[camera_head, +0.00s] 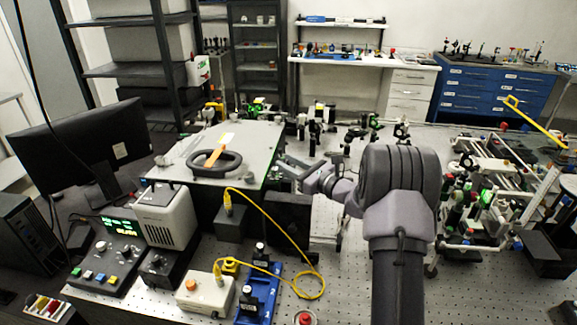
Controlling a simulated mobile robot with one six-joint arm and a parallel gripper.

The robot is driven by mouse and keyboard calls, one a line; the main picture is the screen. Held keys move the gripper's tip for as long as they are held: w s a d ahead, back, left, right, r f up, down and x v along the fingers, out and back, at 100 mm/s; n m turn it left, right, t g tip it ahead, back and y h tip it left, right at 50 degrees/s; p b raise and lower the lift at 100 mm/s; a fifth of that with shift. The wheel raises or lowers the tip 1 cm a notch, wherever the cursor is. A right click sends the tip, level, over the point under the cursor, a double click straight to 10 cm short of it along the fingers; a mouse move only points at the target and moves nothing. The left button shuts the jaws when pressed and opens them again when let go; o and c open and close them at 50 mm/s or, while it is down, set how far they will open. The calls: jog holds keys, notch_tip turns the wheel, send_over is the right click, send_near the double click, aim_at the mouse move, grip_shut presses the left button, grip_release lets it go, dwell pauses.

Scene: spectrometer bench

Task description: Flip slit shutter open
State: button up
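A large box with a flat grey-green top (170,158) stands left of centre, probably the spectrometer. On its top lie a black ring-shaped handle (232,167) and an orange strip (212,156) with a white end. I cannot make out a slit shutter for certain. My gripper (284,168) is at the right side of the box, near its edge, with my arm reaching in from the lower right. The fingers are small and partly merge with the dark background, so their opening and any contact with the box are unclear.
A grey instrument (166,215) and a control panel (108,254) stand at front left. Dense optics (490,200) fill the right. Bare perforated bench (340,290) shows at front centre.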

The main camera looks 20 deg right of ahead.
jog(key=shift+w+a, duration=0.1)
jog(key=shift+w, duration=0.1)
grip_shut()
jog(key=f+b, duration=0.1)
jog(key=b, duration=0.2)
jog(key=shift+s+n+t, duration=0.1)
jog(key=shift+n+t, duration=0.2)
jog(key=shift+n, duration=0.1)
jog(key=b, duration=0.2)
jog(key=shift+s+a+f+n+b, duration=0.1)
jog(key=shift+f+n+b, duration=0.05)
jog(key=shift+n+b, duration=0.25)
jog(key=n+t+y+b, duration=0.1)
jog(key=b, duration=0.2)
jog(key=shift+s+a, duration=0.15)
jog(key=shift+s, duration=0.05)
jog(key=shift+s+r+n+b, duration=0.1)
jog(key=shift+r+n+b, duration=0.25)
jog(key=shift+n+b, duration=0.2)
jog(key=shift+r, duration=0.15)
